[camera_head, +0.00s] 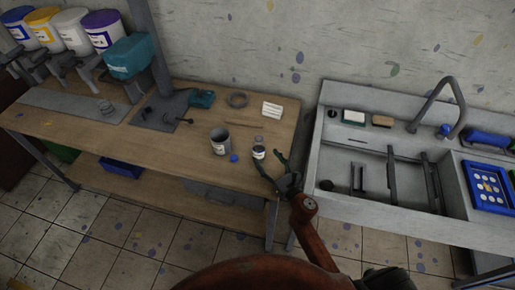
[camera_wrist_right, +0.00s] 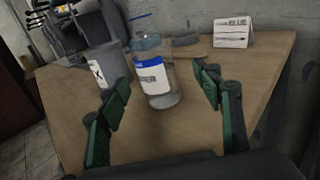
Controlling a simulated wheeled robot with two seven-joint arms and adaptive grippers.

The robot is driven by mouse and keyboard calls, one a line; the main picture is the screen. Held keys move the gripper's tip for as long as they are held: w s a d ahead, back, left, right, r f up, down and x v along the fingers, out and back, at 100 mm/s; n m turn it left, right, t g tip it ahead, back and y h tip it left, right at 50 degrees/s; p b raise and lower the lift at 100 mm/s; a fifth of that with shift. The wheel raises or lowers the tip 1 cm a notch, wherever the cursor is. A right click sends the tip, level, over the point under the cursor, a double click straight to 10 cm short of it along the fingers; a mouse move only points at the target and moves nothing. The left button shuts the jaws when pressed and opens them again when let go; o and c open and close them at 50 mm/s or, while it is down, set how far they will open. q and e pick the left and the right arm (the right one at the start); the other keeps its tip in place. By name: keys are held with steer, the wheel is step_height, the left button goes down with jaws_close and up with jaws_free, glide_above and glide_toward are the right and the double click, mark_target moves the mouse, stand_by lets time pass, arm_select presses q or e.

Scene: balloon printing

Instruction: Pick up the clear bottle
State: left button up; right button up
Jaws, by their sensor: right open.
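The clear bottle (camera_head: 258,152) stands upright near the front right of the wooden table. It has a white and blue label and shows large in the right wrist view (camera_wrist_right: 159,99). My right gripper (camera_head: 269,160) is open and empty at the table's front edge, beside the bottle. In the right wrist view its green fingertips (camera_wrist_right: 163,88) are spread, with the bottle beyond and between them. I cannot tell whether either finger touches it. My left gripper is not in view.
A grey labelled cup (camera_head: 219,144) stands left of the bottle, with a blue round thing (camera_head: 233,158) between them. A sink unit (camera_head: 345,210) is to the right.

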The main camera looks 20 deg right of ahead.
mark_target(262, 153)
steer(key=shift+w+a, duration=0.15)
steer(key=shift+w, duration=0.5)
steer(key=shift+w+a, duration=0.15)
steer(key=shift+w, duration=0.2)
steer(key=shift+w+a+r+p, duration=0.15)
steer(key=shift+w+a, duration=0.1)
steer(key=shift+w, duration=0.3)
steer(key=shift+w+a+r+p, duration=0.15)
steer(key=shift+w+a, duration=0.1)
steer(key=shift+w, duration=0.3)
steer(key=shift+w+a+f, duration=0.1)
steer(key=shift+w+f, duration=0.05)
steer(key=shift+w, duration=0.35)
steer(key=shift+w+f, duration=0.15)
steer(key=shift+w, duration=0.3)
steer(key=shift+c, duration=1.2)
steer(key=c, duration=0.8)
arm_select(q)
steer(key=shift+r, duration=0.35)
arm_select(e)
steer(key=c, duration=0.3)
steer(key=shift+r, duration=0.25)
